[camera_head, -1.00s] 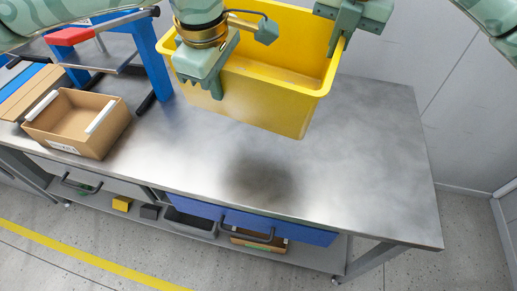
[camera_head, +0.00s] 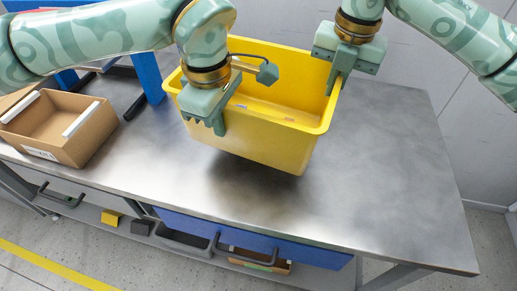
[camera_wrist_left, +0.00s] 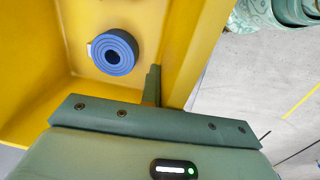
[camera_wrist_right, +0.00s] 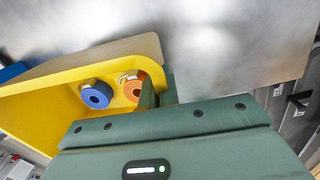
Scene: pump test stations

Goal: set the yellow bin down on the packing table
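The yellow bin (camera_head: 262,140) is upright, held between my two grippers over the metal packing table (camera_head: 385,205). A dark shadow lies close under it; I cannot tell whether its base touches the tabletop. My left gripper (camera_head: 212,118) is shut on the bin's left wall near the front. My right gripper (camera_head: 340,68) is shut on the right wall. In the left wrist view a blue roll (camera_wrist_left: 114,52) lies inside the bin. The right wrist view shows the blue roll (camera_wrist_right: 97,95) and an orange roll (camera_wrist_right: 132,90) in it.
An open cardboard box (camera_head: 85,142) stands on the table at the left, near a blue frame (camera_head: 148,76). The tabletop to the right of the bin is clear. A blue drawer front (camera_head: 255,238) and a lower shelf with small bins are below the front edge.

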